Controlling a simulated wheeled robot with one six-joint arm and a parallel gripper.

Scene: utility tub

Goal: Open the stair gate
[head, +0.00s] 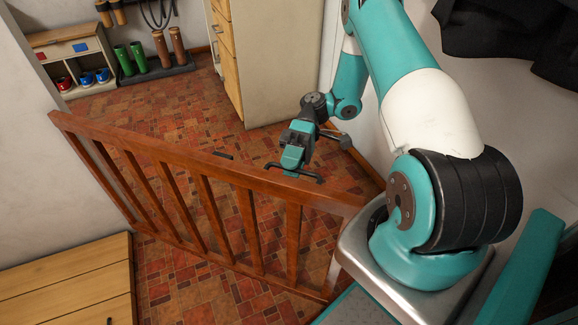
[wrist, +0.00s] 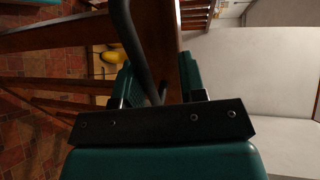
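The stair gate (head: 180,168) is brown wood with upright slats. In the head view it runs from the left wall towards the lower right, close to my base. A dark bar-shaped handle (head: 313,178) is at its top rail, towards the right end. My gripper (head: 292,168) points down at this handle. In the wrist view, my gripper's teal fingers (wrist: 157,82) stand apart, with the dark curved handle (wrist: 138,45) and the brown rail (wrist: 167,40) seen between them. I cannot tell whether a finger touches the handle. Part of the handle is hidden behind my gripper.
A wooden chest (head: 65,285) stands at the lower left. A cabinet (head: 262,65) and a boot rack (head: 155,72) stand beyond the gate. The tiled floor (head: 170,125) between them is clear.

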